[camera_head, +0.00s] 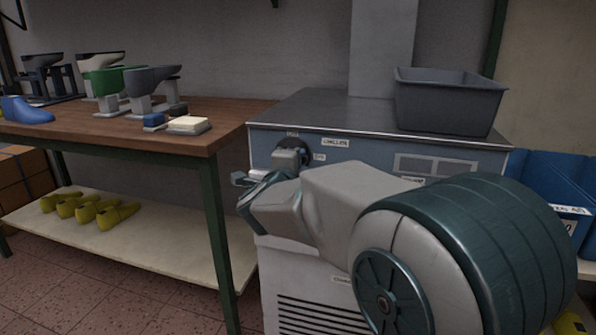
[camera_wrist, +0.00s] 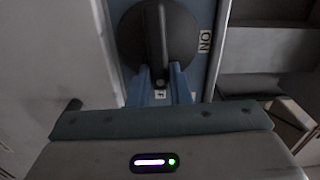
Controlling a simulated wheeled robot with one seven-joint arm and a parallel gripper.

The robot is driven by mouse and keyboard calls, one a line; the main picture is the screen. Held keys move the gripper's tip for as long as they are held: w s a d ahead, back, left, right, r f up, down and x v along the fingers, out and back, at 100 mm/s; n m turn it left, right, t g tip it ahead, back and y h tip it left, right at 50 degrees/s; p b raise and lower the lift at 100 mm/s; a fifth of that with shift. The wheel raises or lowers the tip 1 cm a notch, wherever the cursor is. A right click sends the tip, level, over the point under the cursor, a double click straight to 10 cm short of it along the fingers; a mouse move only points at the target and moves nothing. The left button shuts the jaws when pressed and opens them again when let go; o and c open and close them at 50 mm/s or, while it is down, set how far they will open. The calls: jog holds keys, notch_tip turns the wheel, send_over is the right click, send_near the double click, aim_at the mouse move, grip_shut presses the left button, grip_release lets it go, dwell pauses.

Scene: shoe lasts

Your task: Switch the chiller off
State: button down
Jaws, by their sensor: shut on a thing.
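The chiller (camera_head: 360,150) is a blue-grey cabinet with a steel top and a CHILLER label (camera_head: 335,142). Its dark round switch knob (camera_wrist: 185,35) has a raised bar, which runs up and down in the wrist view. An ON label (camera_wrist: 205,41) sits to the right of the knob there, off the bar's line. The bar lines up with a partly hidden label (camera_wrist: 160,95) between my fingers. In the head view an OFF label (camera_head: 319,157) is right of the knob. My gripper (camera_wrist: 161,76) is shut on the lower end of the bar.
A grey bin (camera_head: 450,102) stands on the chiller top. At left, a wooden bench (camera_head: 120,133) carries shoe lasts on stands, with yellow lasts (camera_head: 90,209) on its lower shelf. Blue boxes (camera_head: 555,180) stand at right.

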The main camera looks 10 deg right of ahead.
jog(key=shift+a+f+m+b, duration=0.1)
jog(key=shift+m+b, duration=0.2)
jog(key=shift+m, duration=0.1)
jog(key=c, duration=1.3)
grip_release()
jog(key=shift+c, duration=0.2)
jog(key=p+v, duration=0.4)
jog(key=v, duration=0.9)
jog(key=shift+s+a, duration=0.2)
jog(key=shift+s, duration=0.15)
